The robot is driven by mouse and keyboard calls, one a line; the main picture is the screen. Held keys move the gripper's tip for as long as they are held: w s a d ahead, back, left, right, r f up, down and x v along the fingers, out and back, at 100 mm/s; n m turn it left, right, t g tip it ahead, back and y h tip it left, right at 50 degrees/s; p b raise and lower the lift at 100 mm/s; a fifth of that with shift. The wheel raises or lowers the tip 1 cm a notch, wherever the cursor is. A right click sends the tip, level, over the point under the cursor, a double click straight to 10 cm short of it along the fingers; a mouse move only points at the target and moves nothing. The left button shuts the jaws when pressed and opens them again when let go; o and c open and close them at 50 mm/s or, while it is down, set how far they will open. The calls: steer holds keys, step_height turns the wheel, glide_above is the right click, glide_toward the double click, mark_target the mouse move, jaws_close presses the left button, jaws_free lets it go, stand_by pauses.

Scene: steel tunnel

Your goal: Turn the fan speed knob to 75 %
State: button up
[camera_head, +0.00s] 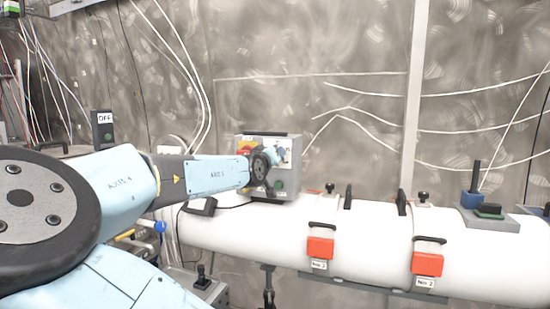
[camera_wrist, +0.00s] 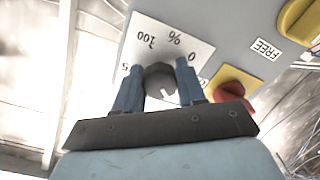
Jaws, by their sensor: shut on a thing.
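The fan speed knob (camera_wrist: 160,80) is a dark grey round knob with a white pointer mark on a white dial plate (camera_wrist: 195,48). The dial print appears upside down, with 0, 100 and % readable and another number partly covered. My gripper (camera_wrist: 158,68) has its two blue fingers on either side of the knob, shut on it. The white mark on the knob shows low, towards my palm; the exact setting cannot be read. In the head view, my gripper (camera_head: 276,156) is at the front of the grey control box (camera_head: 291,146); my wrist hides the knob.
A red button (camera_wrist: 230,91) on a yellow base sits close to my right finger. A FREE label (camera_wrist: 267,48) and a yellow part (camera_wrist: 302,22) lie beyond. A white pipe (camera_head: 375,239) with red boxes (camera_head: 320,247) runs below the control box. An OFF sign (camera_head: 104,118) stands left.

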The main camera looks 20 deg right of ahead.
steer(key=m, duration=0.3)
steer(key=f+m, duration=0.1)
steer(key=m, duration=0.7)
steer(key=shift+a+m, duration=0.1)
steer(key=shift+m, duration=0.3)
steer(key=m, duration=0.5)
steer(key=shift+a+r, duration=0.1)
steer(key=shift+r, duration=0.05)
steer(key=m, duration=0.5)
steer(key=shift+r+m, duration=0.1)
steer(key=shift+m, duration=0.3)
steer(key=shift+a, duration=0.1)
steer(key=o, duration=0.7)
steer(key=shift+w, duration=0.1)
steer(key=o, duration=0.4)
steer(key=shift+r, duration=0.15)
steer(key=shift+c, duration=0.2)
